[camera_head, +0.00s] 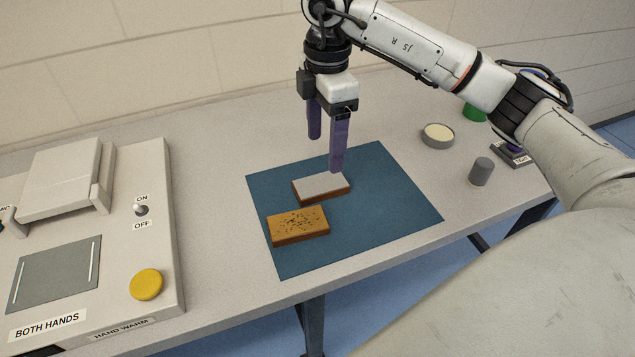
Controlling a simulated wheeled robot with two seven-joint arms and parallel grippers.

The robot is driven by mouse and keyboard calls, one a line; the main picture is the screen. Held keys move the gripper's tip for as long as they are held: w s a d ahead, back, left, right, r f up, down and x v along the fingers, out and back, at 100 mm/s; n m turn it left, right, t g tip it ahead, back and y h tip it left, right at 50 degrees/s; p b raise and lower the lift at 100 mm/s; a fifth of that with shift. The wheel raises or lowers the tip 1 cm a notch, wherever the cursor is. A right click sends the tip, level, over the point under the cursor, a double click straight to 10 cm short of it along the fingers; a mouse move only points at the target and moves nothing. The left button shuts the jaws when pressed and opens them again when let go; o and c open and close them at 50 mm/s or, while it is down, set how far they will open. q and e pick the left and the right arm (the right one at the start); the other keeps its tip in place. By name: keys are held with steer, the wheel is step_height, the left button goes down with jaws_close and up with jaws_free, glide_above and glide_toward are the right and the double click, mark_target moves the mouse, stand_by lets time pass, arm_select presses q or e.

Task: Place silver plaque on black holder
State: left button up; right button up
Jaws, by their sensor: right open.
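No object is plainly a silver plaque. The nearest match is a flat block with a pale silver-grey top and brown sides (321,186), lying on the blue mat (390,205). A small black holder (521,160) stands at the table's right end. It bears a label and something purple, partly hidden by my right arm. My right gripper (326,153) points down with its two purple fingers apart and nothing between them. It is over the mat's back edge, just above and behind the grey-topped block. My left gripper is not in view.
An orange-brown speckled block (298,224) lies in front of the grey-topped one. A press panel (90,240) with a yellow button (147,284) fills the left. A round cream-topped dish (438,134), a grey cylinder (481,172) and a green item (474,112) stand at right. The mat's right half is clear.

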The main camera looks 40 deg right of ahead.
glide_above(320, 183)
steer(key=f, duration=0.3)
steer(key=s+f, duration=0.1)
steer(key=shift+d+f, duration=0.25)
steer(key=shift+d, duration=0.1)
steer(key=f, duration=0.5)
steer(key=shift+w+a+f, duration=0.3)
steer(key=shift+w, duration=0.1)
steer(key=c, duration=1.3)
